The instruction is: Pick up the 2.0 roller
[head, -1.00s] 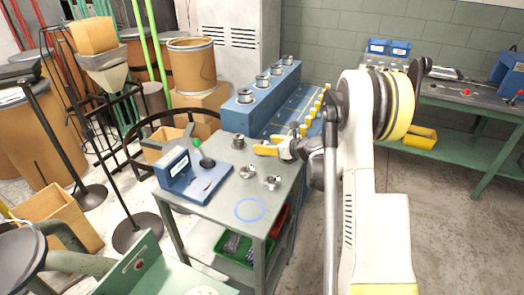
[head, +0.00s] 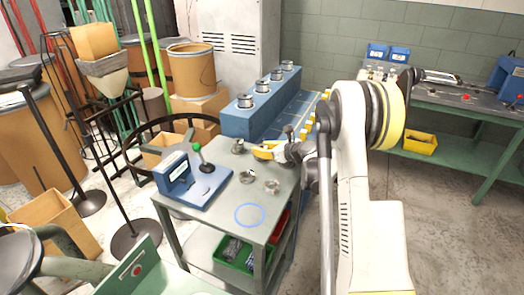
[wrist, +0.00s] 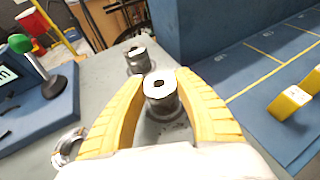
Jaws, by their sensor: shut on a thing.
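My gripper (wrist: 160,95) has its two yellow fingers on either side of a grey metal roller (wrist: 161,90) with a dark bore in its bright top, and is shut on it. The roller stands upright between the fingers; I cannot read any size on it or tell whether its base touches the table. A second, similar roller (wrist: 137,61) stands just beyond it. In the head view my gripper (head: 262,152) is over the far right part of the grey table, right of that second roller (head: 238,146), and the held roller is hidden.
Two metal parts (head: 247,177) (head: 272,187) lie nearer on the grey table, with a blue ring mark (head: 249,215) in front. A blue device with a green-knobbed lever (head: 192,183) stands left. A blue stepped rack (head: 262,115) with several spools stands behind.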

